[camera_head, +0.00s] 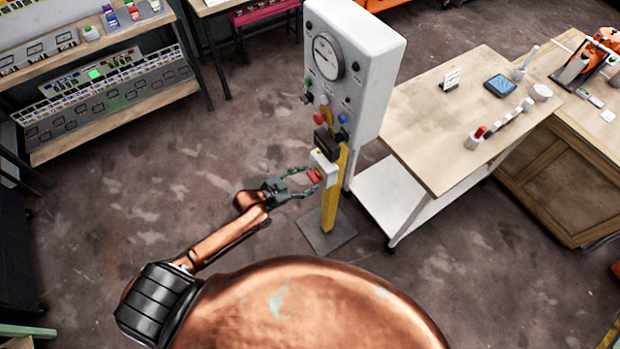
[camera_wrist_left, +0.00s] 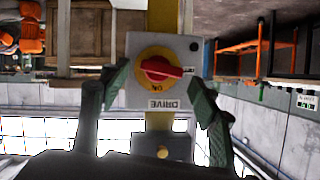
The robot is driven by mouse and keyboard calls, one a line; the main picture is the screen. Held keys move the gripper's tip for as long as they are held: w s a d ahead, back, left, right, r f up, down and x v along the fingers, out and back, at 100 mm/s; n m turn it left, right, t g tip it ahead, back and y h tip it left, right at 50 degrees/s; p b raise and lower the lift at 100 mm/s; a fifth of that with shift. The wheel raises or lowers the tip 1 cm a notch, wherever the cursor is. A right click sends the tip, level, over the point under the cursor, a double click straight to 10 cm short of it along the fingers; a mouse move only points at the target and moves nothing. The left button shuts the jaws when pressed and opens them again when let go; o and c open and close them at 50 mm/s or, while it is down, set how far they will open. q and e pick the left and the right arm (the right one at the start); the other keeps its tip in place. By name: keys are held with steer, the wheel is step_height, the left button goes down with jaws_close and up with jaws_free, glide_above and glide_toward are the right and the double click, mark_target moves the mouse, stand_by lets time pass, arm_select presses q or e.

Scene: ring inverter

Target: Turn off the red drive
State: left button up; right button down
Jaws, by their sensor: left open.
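The red drive switch (camera_head: 314,175) is a red rotary knob on a yellow round plate, on a small grey box low on the yellow post. In the left wrist view the red knob (camera_wrist_left: 160,69) lies crosswise, with "ON" on the yellow plate and the label "DRIVE" on the box (camera_wrist_left: 150,103); the lettering appears upside down. My left gripper (camera_head: 303,181) is open, with its fingers at the knob in the head view. In the left wrist view its green-grey fingers (camera_wrist_left: 160,88) stand either side of the box. Whether they touch it, I cannot tell. My right gripper is not in view.
A grey control panel (camera_head: 372,60) with a gauge and coloured buttons stands above on the yellow post (camera_head: 330,205). A wooden-topped table (camera_head: 425,120) stands to the right. Shelves with electrical parts (camera_head: 110,125) stand at the left. The floor (camera_head: 150,205) between is clear.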

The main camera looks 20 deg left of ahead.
arm_select(q)
steer(key=shift+x, duration=0.9)
steer(key=shift+c, duration=0.4)
